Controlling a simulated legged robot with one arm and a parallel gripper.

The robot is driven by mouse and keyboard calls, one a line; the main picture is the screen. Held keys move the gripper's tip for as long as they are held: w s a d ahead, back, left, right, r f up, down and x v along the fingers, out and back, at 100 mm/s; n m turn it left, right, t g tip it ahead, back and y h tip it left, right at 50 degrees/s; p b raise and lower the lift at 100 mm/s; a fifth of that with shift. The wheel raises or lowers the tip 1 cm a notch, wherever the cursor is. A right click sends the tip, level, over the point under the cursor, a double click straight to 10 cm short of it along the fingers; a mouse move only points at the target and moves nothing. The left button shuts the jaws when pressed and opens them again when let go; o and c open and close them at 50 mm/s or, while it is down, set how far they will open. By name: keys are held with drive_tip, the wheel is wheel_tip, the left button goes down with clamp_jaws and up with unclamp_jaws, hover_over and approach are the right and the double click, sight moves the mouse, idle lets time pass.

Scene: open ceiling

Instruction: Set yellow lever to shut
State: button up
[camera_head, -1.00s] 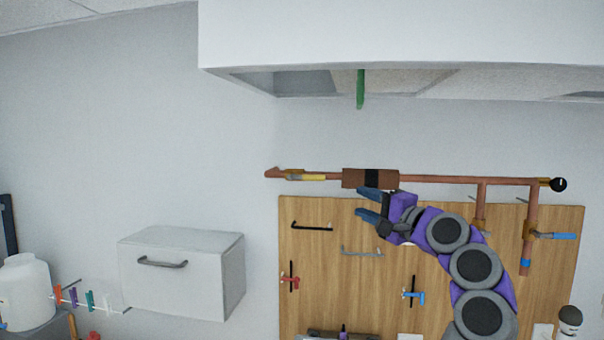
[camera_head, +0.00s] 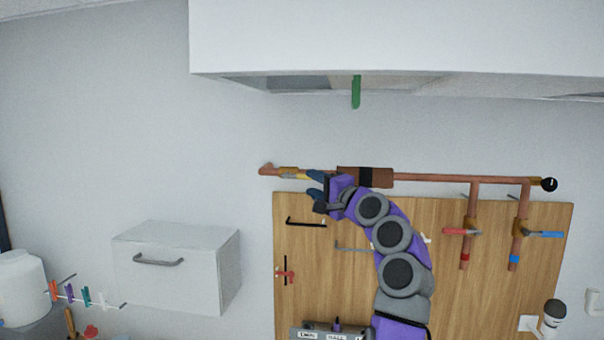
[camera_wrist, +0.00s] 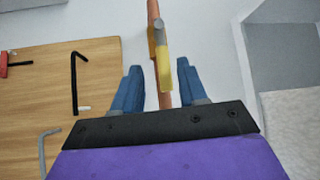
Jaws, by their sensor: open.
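The yellow lever (camera_head: 301,177) lies along the copper pipe (camera_head: 430,178) near its left end, roughly parallel to it. In the wrist view the yellow lever (camera_wrist: 163,68) runs lengthwise over the pipe, with a grey part at its far end. My gripper (camera_head: 312,184) is just right of the lever in the head view, its blue fingers pointing left. In the wrist view my gripper (camera_wrist: 158,85) is open, with one finger on each side of the lever's near end and visible gaps on both sides. The jaws hold nothing.
A wooden board (camera_head: 440,270) with hooks is below the pipe. Red (camera_head: 462,231) and blue (camera_head: 545,234) levers are on branch pipes at right. A white hood (camera_head: 400,40) with a green handle (camera_head: 355,92) hangs above. A white drawer box (camera_head: 175,270) is lower left. The left wall is clear.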

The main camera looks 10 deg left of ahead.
sight(304, 177)
drive_tip(key=w, duration=0.1)
drive_tip(key=w+r+p, duration=0.1)
drive_tip(key=w, duration=0.1)
drive_tip(key=shift+w+a+p, duration=0.1)
drive_tip(key=shift+w+p, duration=0.05)
drive_tip(key=shift+p, duration=0.15)
drive_tip(key=shift+w+a, duration=0.25)
drive_tip(key=shift+a, duration=0.35)
drive_tip(key=shift+a+f, duration=0.1)
drive_tip(key=shift+a, duration=0.85)
drive_tip(key=shift+d, duration=0.8)
drive_tip(key=c, duration=0.4)
drive_tip(key=shift+w+d, duration=0.1)
drive_tip(key=shift+c, duration=0.9)
drive_tip(key=shift+a, duration=0.2)
clamp_jaws()
